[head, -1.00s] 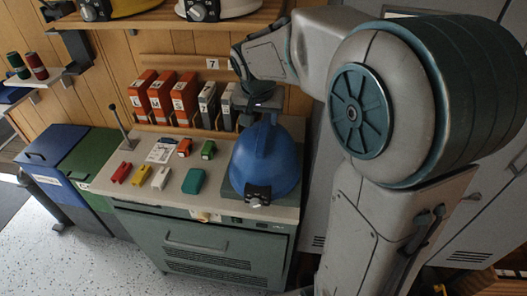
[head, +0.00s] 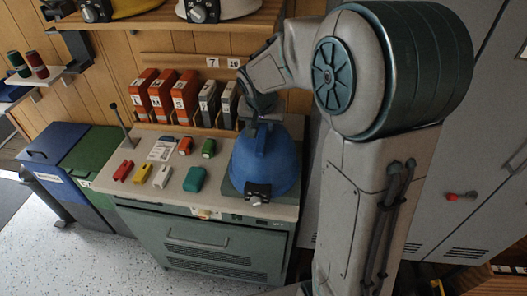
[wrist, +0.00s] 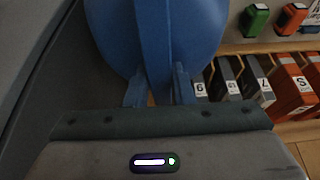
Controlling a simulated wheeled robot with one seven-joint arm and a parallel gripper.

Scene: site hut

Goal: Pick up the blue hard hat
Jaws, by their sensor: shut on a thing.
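The blue hard hat (head: 262,160) sits on a dark pad (head: 229,191) at the right end of the counter, its black adjuster knob facing the front. My gripper (head: 262,122) reaches down to the top of the hat from behind. In the wrist view the hat (wrist: 195,30) fills the upper middle. There my gripper (wrist: 160,88) has its two fingers on either side of the hat's raised centre ridge, shut on it. I cannot tell any gap between hat and pad.
Small coloured blocks, such as a teal one (head: 194,179), and a paper sheet lie left of the hat. Red and grey binders (head: 184,97) stand behind. A shelf (head: 190,28) with yellow and white hats hangs above. Grey lockers (head: 460,170) stand right.

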